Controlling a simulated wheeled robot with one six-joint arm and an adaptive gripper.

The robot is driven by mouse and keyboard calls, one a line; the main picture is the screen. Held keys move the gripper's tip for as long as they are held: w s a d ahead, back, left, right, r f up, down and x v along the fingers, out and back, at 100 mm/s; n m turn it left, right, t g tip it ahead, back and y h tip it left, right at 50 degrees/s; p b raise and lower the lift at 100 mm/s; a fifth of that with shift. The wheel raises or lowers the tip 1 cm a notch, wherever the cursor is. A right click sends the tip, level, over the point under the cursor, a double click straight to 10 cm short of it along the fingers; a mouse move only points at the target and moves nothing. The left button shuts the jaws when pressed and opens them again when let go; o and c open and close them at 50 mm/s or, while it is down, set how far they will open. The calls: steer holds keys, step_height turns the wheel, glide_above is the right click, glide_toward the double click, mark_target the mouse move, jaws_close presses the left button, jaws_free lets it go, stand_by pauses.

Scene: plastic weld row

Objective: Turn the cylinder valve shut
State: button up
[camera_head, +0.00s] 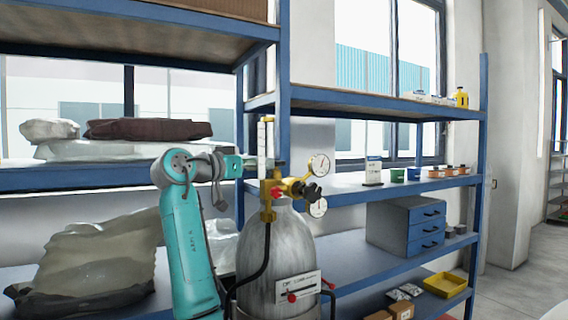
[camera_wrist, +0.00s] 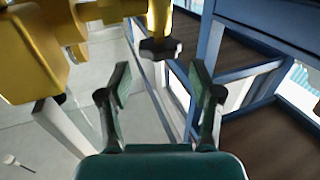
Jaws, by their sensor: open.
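The grey gas cylinder (camera_head: 275,250) stands upright in front of the shelves. A brass valve and regulator assembly (camera_head: 278,188) sits on top, with two round gauges, a black knob (camera_head: 312,192) and a clear upright tube (camera_head: 265,145). In the wrist view, a black lobed handwheel (camera_wrist: 160,48) sits on a yellow fitting (camera_wrist: 159,18). I cannot tell whether it is the same knob as in the head view. My gripper (camera_wrist: 162,80) is open and empty, its fingers apart just short of the handwheel. In the head view, its fingertips are partly hidden by the tube.
Blue shelving (camera_head: 284,70) stands close behind the cylinder. A black hose (camera_head: 262,270) runs down the cylinder front. Open floor (camera_head: 525,265) lies at the right.

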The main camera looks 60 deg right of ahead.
steer(key=x, duration=0.9)
steer(key=shift+d, duration=0.3)
steer(key=c, duration=0.9)
steer(key=shift+c, duration=0.2)
